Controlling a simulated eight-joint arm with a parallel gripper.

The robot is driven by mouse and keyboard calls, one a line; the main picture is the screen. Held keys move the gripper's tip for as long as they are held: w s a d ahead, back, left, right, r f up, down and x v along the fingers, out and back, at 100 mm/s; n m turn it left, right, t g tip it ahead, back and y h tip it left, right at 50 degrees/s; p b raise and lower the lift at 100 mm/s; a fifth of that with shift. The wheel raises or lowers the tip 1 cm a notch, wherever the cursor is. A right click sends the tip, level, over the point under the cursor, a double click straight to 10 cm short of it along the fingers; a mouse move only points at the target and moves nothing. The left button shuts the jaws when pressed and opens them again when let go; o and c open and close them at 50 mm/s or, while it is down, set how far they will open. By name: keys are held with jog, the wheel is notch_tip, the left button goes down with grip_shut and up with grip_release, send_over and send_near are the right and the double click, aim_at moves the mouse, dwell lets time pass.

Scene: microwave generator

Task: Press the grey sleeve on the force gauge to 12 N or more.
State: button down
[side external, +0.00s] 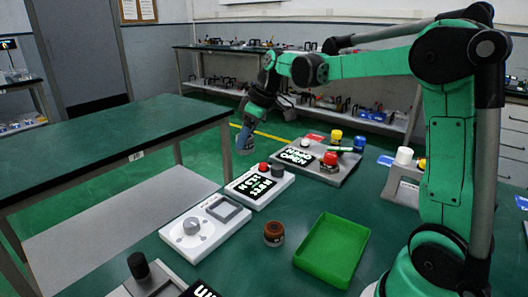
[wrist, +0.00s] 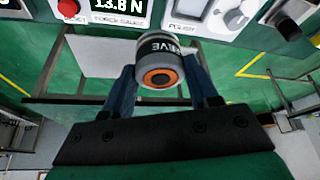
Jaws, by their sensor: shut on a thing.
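In the wrist view the grey sleeve (wrist: 160,45), dark-banded with partly hidden lettering and an orange ring at its end, sits between the two blue fingers of my gripper (wrist: 163,72). My gripper is shut on it. The force gauge (wrist: 117,29) is at the top of that view, its display reading 13.8 N beside a red button (wrist: 68,8). In the side view the gauge (side external: 235,188) stands on the green bench, and my gripper (side external: 246,140) points down beyond it, the sleeve at its tip. The sleeve appears clear of the gauge.
A white polisher (side external: 180,250) with a grey knob stands beside the gauge. A grey unit (side external: 345,170) with red, yellow and white parts is behind it. A brown-topped jar (side external: 273,234) and a green tray (side external: 332,250) are nearer. Bench around the tray is partly bare.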

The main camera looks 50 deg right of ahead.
jog(key=s+a+r+m+h, duration=0.1)
jog(key=s+a+m, duration=0.3)
jog(key=a, duration=0.6)
jog(key=shift+s+a+h, duration=0.35)
jog(key=shift+s+h, duration=0.05)
jog(key=shift+s, duration=0.3)
jog(key=shift+m, duration=0.3)
